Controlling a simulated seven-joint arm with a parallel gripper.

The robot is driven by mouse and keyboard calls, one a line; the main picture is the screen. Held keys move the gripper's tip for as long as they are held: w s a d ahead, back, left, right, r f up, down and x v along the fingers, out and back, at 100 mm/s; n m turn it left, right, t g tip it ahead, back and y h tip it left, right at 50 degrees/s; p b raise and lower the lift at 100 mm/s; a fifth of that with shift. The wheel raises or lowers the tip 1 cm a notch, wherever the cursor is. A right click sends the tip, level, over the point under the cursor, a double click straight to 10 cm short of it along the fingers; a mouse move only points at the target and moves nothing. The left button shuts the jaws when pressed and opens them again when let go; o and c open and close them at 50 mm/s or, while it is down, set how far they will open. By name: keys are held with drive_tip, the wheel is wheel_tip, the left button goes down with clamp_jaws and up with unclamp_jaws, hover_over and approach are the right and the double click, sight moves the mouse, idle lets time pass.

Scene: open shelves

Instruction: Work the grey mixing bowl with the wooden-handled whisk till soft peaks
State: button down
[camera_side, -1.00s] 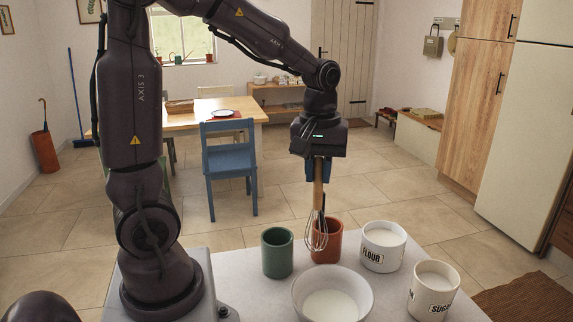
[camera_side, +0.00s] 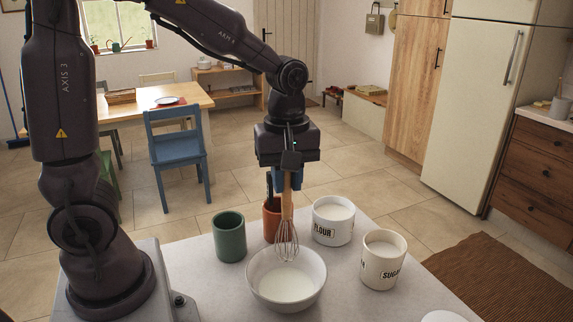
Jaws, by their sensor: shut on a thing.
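The wooden-handled whisk (camera_side: 287,232) hangs upright from my gripper (camera_side: 288,182), which is shut on its handle. The pale grey mixing bowl (camera_side: 261,288) stands on the counter below and holds a white mixture (camera_side: 289,284). The whisk's wire loops overlap the bowl's back rim in the picture, and their tip shows just inside the opening, above the mixture in the picture. I cannot tell from this view how far the tip is from the mixture.
A green cup (camera_side: 229,240) stands left of the bowl. A terracotta cup (camera_side: 271,222), holding a dark thing, is behind it. A flour canister (camera_side: 333,222) and a sugar canister (camera_side: 382,262) stand to the right. A white round thing (camera_side: 443,316) is at the bottom edge.

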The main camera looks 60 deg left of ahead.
sight(287, 219)
drive_tip(key=shift+f, duration=4.25)
